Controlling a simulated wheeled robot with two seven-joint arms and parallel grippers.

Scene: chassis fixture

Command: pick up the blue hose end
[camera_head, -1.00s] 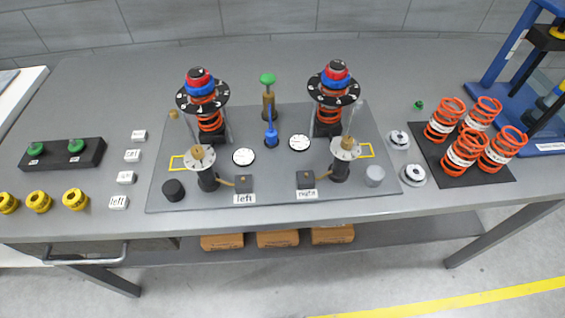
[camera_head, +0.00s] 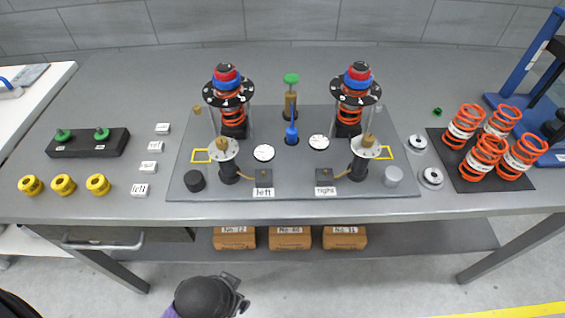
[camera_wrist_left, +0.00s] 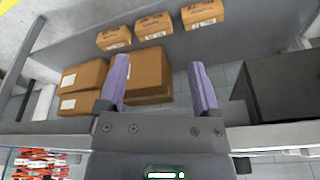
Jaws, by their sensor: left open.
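The blue hose end is most likely the small upright blue piece (camera_head: 291,135) in the middle of the grey fixture plate (camera_head: 290,182) in the head view; it is small and its shape is hard to make out. My left gripper (camera_head: 238,299) is low at the bottom of the head view, in front of the table and well apart from the blue piece. In the left wrist view its two purple fingers (camera_wrist_left: 160,82) are spread with nothing between them. The blue piece does not show in that view. My right gripper is not in view.
Two strut towers with orange springs (camera_head: 229,115) flank the blue piece, and a green-topped brass post (camera_head: 290,100) stands just behind it. The table's front edge (camera_head: 300,211) lies between my left gripper and the plate. Cardboard boxes (camera_head: 290,238) sit on the shelf below.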

